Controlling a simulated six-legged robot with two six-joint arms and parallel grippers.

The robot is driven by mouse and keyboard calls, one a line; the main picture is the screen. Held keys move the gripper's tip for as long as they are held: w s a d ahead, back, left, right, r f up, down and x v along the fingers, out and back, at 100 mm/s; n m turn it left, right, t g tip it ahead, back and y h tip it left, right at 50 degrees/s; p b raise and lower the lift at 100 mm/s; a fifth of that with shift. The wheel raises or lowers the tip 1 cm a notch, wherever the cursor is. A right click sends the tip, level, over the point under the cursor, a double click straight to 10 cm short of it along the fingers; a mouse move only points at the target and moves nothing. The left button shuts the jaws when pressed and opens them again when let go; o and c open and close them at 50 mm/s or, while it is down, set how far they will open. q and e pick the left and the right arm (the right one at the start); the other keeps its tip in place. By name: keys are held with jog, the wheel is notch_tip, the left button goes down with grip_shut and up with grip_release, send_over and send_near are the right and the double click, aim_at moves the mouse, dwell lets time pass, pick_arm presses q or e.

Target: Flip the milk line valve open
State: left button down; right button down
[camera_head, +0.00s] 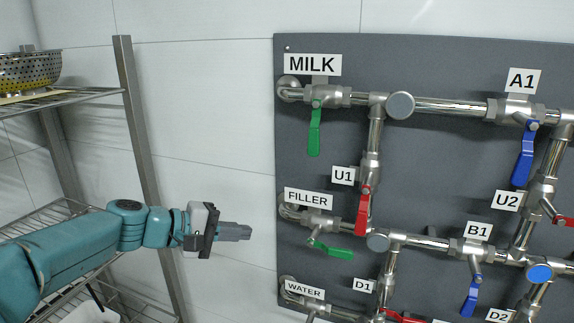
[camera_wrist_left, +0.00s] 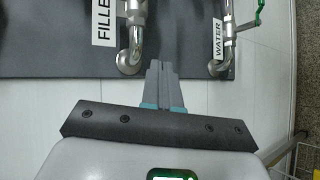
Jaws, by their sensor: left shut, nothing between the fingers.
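The MILK valve has a green lever (camera_head: 315,131) that hangs straight down from its silver body (camera_head: 326,96), below the MILK label (camera_head: 312,65) at the panel's upper left. My left gripper (camera_head: 249,232) is shut and empty, left of the panel and lower than the milk lever, around the height of the FILLER line. In the left wrist view the shut fingers (camera_wrist_left: 161,66) point at the panel's edge between the FILLER and WATER lines, with the milk valve out of sight. My right gripper is not in view.
The dark panel (camera_head: 420,190) carries silver pipes. The FILLER valve's green lever (camera_head: 333,251) points right. Red levers, such as U1 (camera_head: 363,211), and blue levers, such as A1 (camera_head: 523,155), are nearby. A metal shelf rack (camera_head: 135,130) with a colander (camera_head: 30,70) stands at left.

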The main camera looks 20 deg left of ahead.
pick_arm(q)
jog(key=s+r+m+t+h, duration=0.1)
jog(key=s+r, duration=0.2)
jog(key=r, duration=0.7)
jog(key=s+a+r+m+t+h+p, duration=0.1)
jog(key=s+r+h, duration=0.1)
jog(key=r, duration=0.8)
jog(key=shift+s+m+h, duration=0.3)
jog(key=shift+s, duration=0.4)
jog(key=p, duration=0.5)
send_near(314, 142)
jog(key=w+d, duration=0.3)
jog(key=w, duration=0.2)
jog(key=shift+w+f+b, duration=0.3)
jog(key=shift+f, duration=0.15)
